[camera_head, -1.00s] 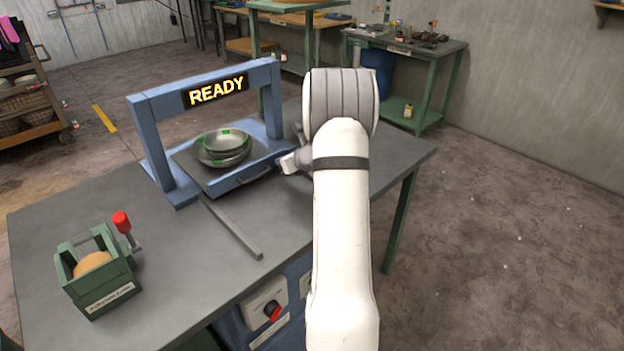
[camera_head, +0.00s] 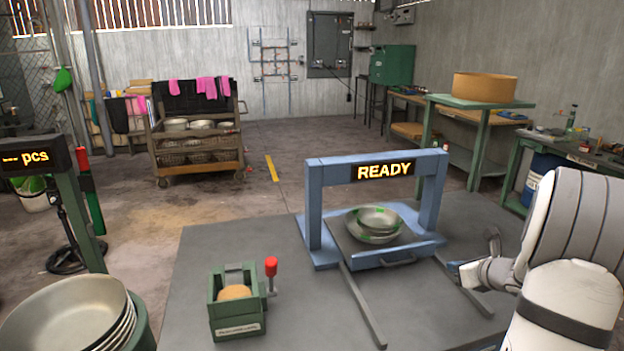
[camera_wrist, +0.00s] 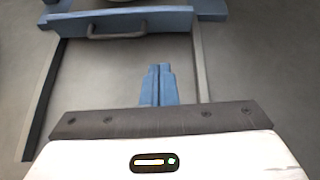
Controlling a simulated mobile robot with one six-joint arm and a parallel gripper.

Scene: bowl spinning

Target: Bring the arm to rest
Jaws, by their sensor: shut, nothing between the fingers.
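My white arm (camera_head: 566,295) enters at the lower right of the head view, over the grey table (camera_head: 215,250). My gripper (camera_head: 452,267) is right of the tray handle (camera_head: 398,259), apart from it. In the wrist view my gripper's blue fingers (camera_wrist: 160,68) are together and empty, above the bare tabletop between two rails. The tray handle (camera_wrist: 117,28) shows beyond them.
A green box (camera_head: 237,312) with a red-knobbed lever (camera_head: 271,268) stands on the table at left. Stacked bowls (camera_head: 70,315) sit at the lower left, below a counter display (camera_head: 25,158). A cart (camera_head: 198,150) and benches stand behind. The table between box and rails is clear.

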